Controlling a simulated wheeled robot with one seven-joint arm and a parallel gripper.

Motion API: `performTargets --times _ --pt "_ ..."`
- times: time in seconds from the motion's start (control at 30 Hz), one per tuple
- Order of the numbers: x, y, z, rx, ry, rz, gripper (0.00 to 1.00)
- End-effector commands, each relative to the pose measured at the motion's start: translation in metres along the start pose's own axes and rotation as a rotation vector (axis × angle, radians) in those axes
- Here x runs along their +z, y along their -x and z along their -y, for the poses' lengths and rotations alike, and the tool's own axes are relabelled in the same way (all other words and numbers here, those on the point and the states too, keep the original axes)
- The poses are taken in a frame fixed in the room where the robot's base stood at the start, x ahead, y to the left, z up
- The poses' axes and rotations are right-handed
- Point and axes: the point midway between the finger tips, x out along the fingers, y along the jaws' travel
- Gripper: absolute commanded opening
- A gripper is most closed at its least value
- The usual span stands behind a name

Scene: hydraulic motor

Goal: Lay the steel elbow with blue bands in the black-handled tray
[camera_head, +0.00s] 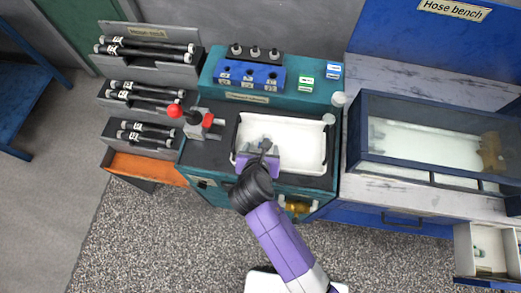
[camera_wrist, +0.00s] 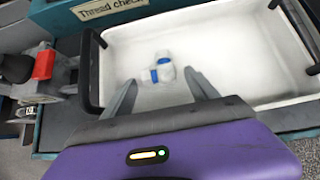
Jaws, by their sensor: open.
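The steel elbow with blue bands (camera_wrist: 161,70) lies on the floor of the white tray, toward its left side in the wrist view. The tray (camera_head: 305,122) is white with black handles at its ends, and it also shows in the wrist view (camera_wrist: 240,26). My gripper (camera_wrist: 163,82) is open over the tray, its two grey fingers apart. The elbow shows just beyond and between the fingertips, with no visible contact. In the head view my gripper (camera_head: 263,148) and wrist cover part of the tray, and I cannot make out the elbow there.
A clamp with a red knob (camera_head: 175,110) stands left of the tray. A blue block with holes (camera_head: 248,75) sits behind it. A hose rack (camera_head: 150,50) is at the far left. A glass-fronted case (camera_head: 435,140) stands on the bench at right.

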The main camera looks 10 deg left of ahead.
Motion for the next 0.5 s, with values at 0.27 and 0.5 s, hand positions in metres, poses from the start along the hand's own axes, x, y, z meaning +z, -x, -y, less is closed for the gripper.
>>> performTargets --times 0.27,0.5 --pt "0.001 0.035 0.000 0.002 0.000 0.001 0.68" --pt "0.001 0.084 0.000 0.001 0.000 0.002 0.68"
